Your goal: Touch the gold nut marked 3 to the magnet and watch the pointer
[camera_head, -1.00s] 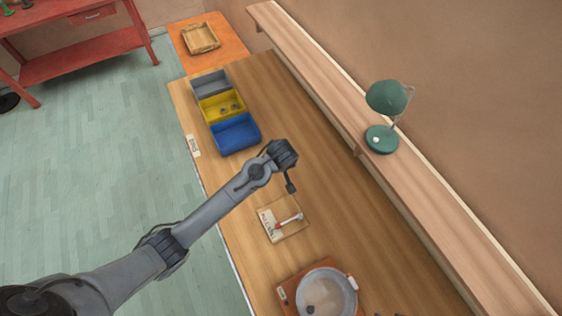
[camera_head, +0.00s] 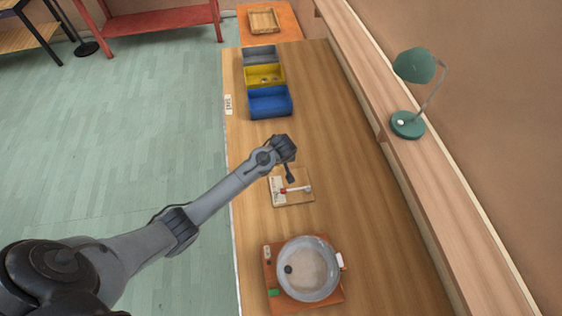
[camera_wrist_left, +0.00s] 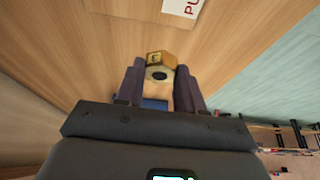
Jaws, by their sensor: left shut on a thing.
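The wooden pointer board (camera_head: 292,201) lies mid-table in the head view. It carries a pale pointer bar (camera_head: 297,189) with a red piece at its left end. I cannot tell which part is the magnet. My left gripper (camera_head: 290,178) hangs over the board's far side. In the left wrist view the left gripper (camera_wrist_left: 160,75) is shut on a gold nut (camera_wrist_left: 161,60) with a dark mark on a pale face; the mark is too small to read surely. I see no contact between nut and board. My right gripper is not in view.
Grey (camera_head: 259,55), yellow (camera_head: 264,77) and blue bins (camera_head: 269,103) stand in a row at the table's far end. A round metal pan (camera_head: 310,268) sits on an orange-brown base at the near end. A green lamp (camera_head: 408,125) stands on the right shelf.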

